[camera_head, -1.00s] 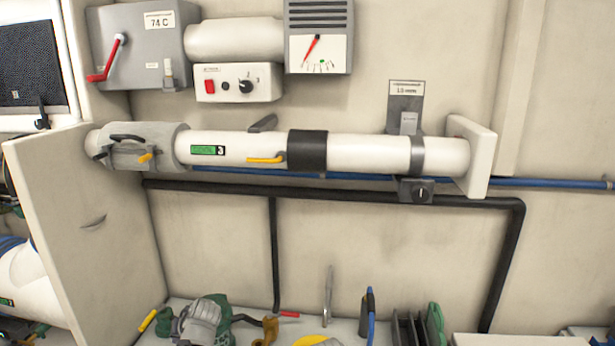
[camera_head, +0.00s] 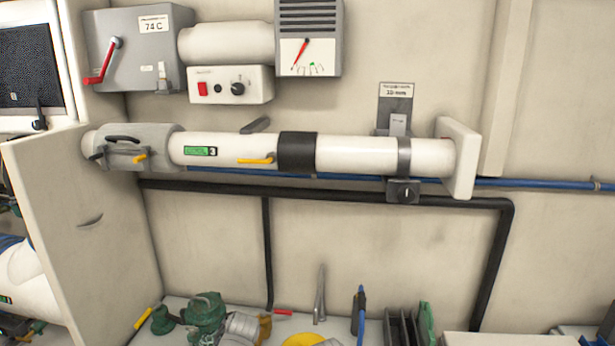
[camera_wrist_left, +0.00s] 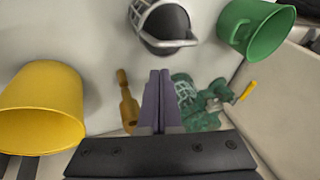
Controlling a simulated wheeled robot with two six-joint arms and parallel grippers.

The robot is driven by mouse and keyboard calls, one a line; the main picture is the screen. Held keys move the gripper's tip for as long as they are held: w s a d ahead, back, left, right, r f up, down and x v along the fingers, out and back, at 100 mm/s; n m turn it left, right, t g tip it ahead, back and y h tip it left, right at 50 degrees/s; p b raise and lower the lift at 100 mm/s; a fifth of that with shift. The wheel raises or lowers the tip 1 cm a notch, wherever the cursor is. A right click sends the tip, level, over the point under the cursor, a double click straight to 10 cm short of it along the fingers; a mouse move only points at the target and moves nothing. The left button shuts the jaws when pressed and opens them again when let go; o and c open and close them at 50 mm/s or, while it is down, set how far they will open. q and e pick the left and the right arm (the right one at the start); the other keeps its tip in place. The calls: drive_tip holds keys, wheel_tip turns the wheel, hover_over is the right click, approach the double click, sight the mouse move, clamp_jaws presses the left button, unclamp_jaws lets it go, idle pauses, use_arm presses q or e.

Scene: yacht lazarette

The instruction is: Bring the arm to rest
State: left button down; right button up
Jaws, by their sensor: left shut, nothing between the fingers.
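My left gripper (camera_wrist_left: 158,98) shows in the left wrist view. Its two dark purple fingers lie together, shut with nothing between them. Below the fingers, in that picture, is the dark crossbar of the gripper. The fingers point between a brown tool (camera_wrist_left: 127,102) on the left and a green pump-like part (camera_wrist_left: 188,95) on the right. I cannot tell whether they touch anything. No gripper can be made out in the head view. My right gripper is in neither view.
A yellow bucket (camera_wrist_left: 40,105), a green bucket (camera_wrist_left: 255,28) and a caged lamp (camera_wrist_left: 165,28) surround the gripper. In the head view, a white pipe (camera_head: 350,155) crosses the wall above a cluttered shelf. A beige partition (camera_head: 70,220) stands left.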

use_arm(q)
drive_tip(key=s+d+m+g+h, duration=0.2)
drive_tip(key=s+d+m+g, duration=0.1)
drive_tip(key=s+d, duration=0.9)
drive_tip(key=d+m, duration=0.1)
drive_tip(key=d, duration=0.1)
drive_tip(key=shift+s+d+f+h+p, duration=0.3)
drive_tip(key=shift+d+f+p, duration=0.05)
drive_tip(key=shift+f+p, duration=0.05)
drive_tip(key=c, duration=1.6)
unclamp_jaws()
